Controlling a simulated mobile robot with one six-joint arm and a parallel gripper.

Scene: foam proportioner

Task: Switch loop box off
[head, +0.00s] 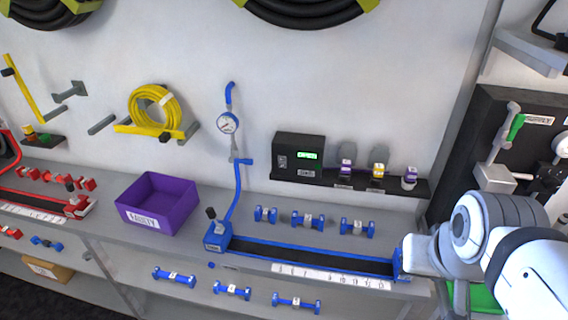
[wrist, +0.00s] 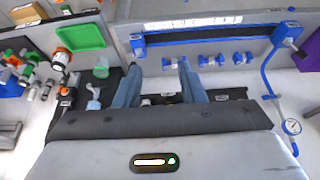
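A black box (head: 299,155) with a lit green display and a small rocker switch on its left side is fixed to the wall in the head view. Its small label is too blurred to read, so I cannot confirm it is the loop box. I cannot make it out in the wrist view, where my gripper body covers much of the lower middle. My gripper (wrist: 157,72) shows two blue-grey fingers standing apart with nothing between them. In the head view my arm is at the right, well away from the box; the fingers cannot be made out there.
A black shelf (head: 330,182) below the box holds several small labelled bottles. A blue gauge stand (head: 228,123) rises left of it. The bench carries a blue-framed track (head: 310,256), blue fittings (head: 357,227) and a purple bin (head: 158,203). A black panel (head: 490,150) with valves stands at right.

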